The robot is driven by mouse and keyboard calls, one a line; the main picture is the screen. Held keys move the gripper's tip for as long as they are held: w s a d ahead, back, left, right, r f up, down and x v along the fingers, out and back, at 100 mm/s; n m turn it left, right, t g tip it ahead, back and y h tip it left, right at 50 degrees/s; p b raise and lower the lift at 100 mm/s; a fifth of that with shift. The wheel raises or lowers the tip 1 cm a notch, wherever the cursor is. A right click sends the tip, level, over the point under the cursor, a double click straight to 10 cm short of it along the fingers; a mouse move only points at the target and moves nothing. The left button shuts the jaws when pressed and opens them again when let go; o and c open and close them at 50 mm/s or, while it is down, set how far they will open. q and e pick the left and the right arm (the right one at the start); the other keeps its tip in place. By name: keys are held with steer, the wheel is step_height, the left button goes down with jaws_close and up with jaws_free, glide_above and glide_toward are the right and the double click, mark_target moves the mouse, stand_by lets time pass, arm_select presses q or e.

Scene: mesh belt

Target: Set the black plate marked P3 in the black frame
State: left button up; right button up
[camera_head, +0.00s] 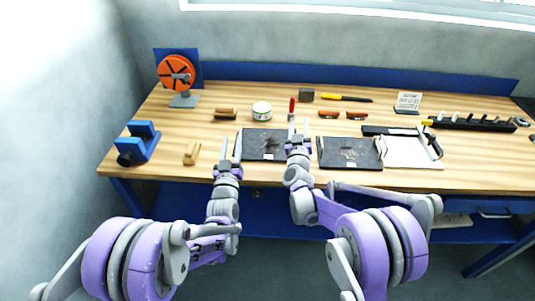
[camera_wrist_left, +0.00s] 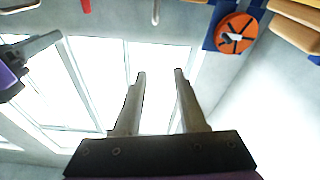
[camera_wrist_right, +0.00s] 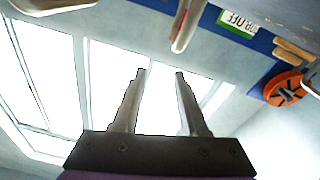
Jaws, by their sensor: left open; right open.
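Two dark flat plates lie on the wooden bench in the head view: a left plate (camera_head: 262,146) and a right plate (camera_head: 349,153). Each has a small pale mark near its front edge, too small to read, so I cannot tell which is P3. Right of them is a white panel (camera_head: 408,153) with black bars (camera_head: 390,131) along its back and right side; I cannot tell if this is the black frame. My left gripper (camera_head: 231,149) is open and empty at the left plate's left edge. My right gripper (camera_head: 299,130) is open and empty, above the gap between the plates.
An orange reel (camera_head: 176,72) and a blue vise (camera_head: 138,142) stand at left. A tin (camera_head: 262,110), a red-handled tool (camera_head: 292,107) and brushes (camera_head: 328,114) lie behind the plates. A black rack (camera_head: 472,122) is at right. The front right bench top is clear.

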steer(key=f, duration=0.1)
steer(key=s+f, duration=0.1)
steer(key=f, duration=0.1)
steer(key=s+f, duration=0.1)
steer(key=shift+s+a+f, duration=0.25)
steer(key=shift+f, duration=0.05)
arm_select(q)
steer(key=shift+s+d+f+t, duration=0.2)
steer(key=shift+s+t, duration=0.1)
steer(key=shift+s, duration=0.25)
arm_select(e)
steer(key=shift+s+a+r, duration=0.1)
steer(key=shift+s+r, duration=0.1)
steer(key=shift+s, duration=0.25)
steer(key=shift+s+a+r, duration=0.1)
steer(key=shift+s+r, duration=0.05)
steer(key=shift+s, duration=0.3)
steer(key=s+r, duration=0.1)
steer(key=s, duration=0.1)
steer(key=s+r, duration=0.1)
steer(key=s, duration=0.1)
steer(key=shift+a+r, duration=0.1)
steer(key=shift+r, duration=0.25)
steer(key=shift+w, duration=0.15)
arm_select(q)
steer(key=shift+s+r, duration=0.15)
steer(key=shift+r, duration=0.3)
